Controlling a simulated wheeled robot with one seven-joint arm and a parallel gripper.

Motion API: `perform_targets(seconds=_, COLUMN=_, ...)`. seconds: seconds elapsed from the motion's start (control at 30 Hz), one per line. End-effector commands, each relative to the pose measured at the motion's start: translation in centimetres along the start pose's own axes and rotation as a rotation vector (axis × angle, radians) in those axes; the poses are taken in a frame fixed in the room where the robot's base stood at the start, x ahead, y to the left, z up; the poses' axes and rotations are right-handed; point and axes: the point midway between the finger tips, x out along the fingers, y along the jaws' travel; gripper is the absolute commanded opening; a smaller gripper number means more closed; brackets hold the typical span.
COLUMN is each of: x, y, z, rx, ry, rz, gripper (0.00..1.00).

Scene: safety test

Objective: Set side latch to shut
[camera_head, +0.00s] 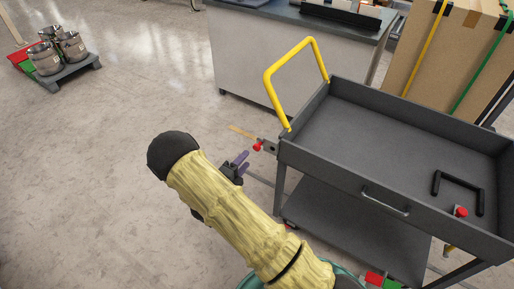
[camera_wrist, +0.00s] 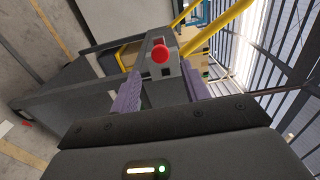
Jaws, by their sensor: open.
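The side latch (camera_head: 270,146) is a small grey bracket with a red knob (camera_head: 257,147) at the near left corner of the dark grey cart (camera_head: 345,165). In the wrist view the red knob (camera_wrist: 161,53) is ahead, between and beyond the purple fingertips. My gripper (camera_head: 241,160) is just left of and a little below the knob in the head view, open and apart from it. Whether the latch is open or shut, I cannot tell.
A yellow handle (camera_head: 291,68) rises from the cart's left end. A second red knob (camera_head: 461,212) and a black U-shaped bar (camera_head: 458,190) are at the cart's right. A grey counter (camera_head: 285,60) and cardboard box (camera_head: 450,50) stand behind.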

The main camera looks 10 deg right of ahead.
Motion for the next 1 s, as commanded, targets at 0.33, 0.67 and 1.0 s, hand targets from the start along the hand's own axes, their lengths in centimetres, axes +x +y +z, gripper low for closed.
perform_targets(seconds=0.33, x=6.2, y=0.0, z=-0.1, rx=0.000, ry=0.002, rz=-0.001, gripper=0.46)
perform_targets(seconds=0.67, x=8.4, y=0.0, z=0.0, rx=-0.001, ry=0.000, rz=0.001, gripper=0.46)
perform_targets(seconds=1.0, x=8.4, y=0.0, z=0.0, rx=0.000, ry=0.000, rz=0.000, gripper=0.15)
